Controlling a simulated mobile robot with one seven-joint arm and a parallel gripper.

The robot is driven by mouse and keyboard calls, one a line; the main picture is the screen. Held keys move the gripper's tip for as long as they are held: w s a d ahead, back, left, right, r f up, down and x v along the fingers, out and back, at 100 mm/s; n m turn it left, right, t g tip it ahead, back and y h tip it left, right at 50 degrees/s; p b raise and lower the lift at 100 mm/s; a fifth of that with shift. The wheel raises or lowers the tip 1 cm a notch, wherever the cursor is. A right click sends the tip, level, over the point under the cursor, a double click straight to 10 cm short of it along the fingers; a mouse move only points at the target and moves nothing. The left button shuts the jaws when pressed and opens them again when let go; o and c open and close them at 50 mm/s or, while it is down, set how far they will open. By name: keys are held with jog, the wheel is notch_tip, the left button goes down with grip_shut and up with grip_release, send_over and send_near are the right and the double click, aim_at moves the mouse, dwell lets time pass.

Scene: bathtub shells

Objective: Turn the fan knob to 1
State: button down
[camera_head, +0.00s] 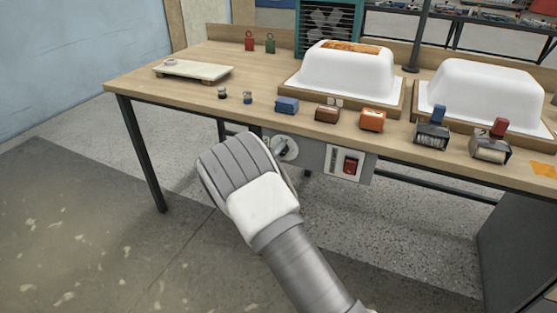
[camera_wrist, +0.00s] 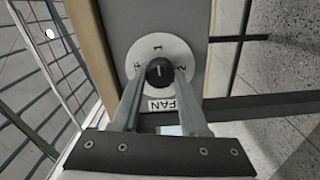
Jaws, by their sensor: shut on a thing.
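The fan knob (camera_wrist: 159,70) is a small dark round knob on a white dial (camera_wrist: 144,50) marked with a 1 at the top of the wrist view and a 2 at the right. A FAN label (camera_wrist: 174,106) lies below it, upside down. My gripper (camera_wrist: 160,76) is shut on the knob, one finger on each side. A short pale mark on the knob seems to point up towards the 1, but it is small. In the head view the dial (camera_head: 291,147) shows on the panel under the table's front edge; my wrist hides my fingers.
A red switch (camera_head: 349,165) sits on the grey panel right of the dial. The wooden table (camera_head: 190,95) above bears two white tub shells (camera_head: 345,75) (camera_head: 480,90), small blocks and brushes. A teal fan unit (camera_head: 300,30) stands behind. The floor at left is clear.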

jog(key=shift+m, duration=0.3)
jog(key=shift+c, duration=2.1)
grip_release()
jog(key=p+v, duration=0.4)
jog(key=v, duration=1.3)
jog(key=shift+s, duration=0.2)
jog(key=shift+a, duration=0.1)
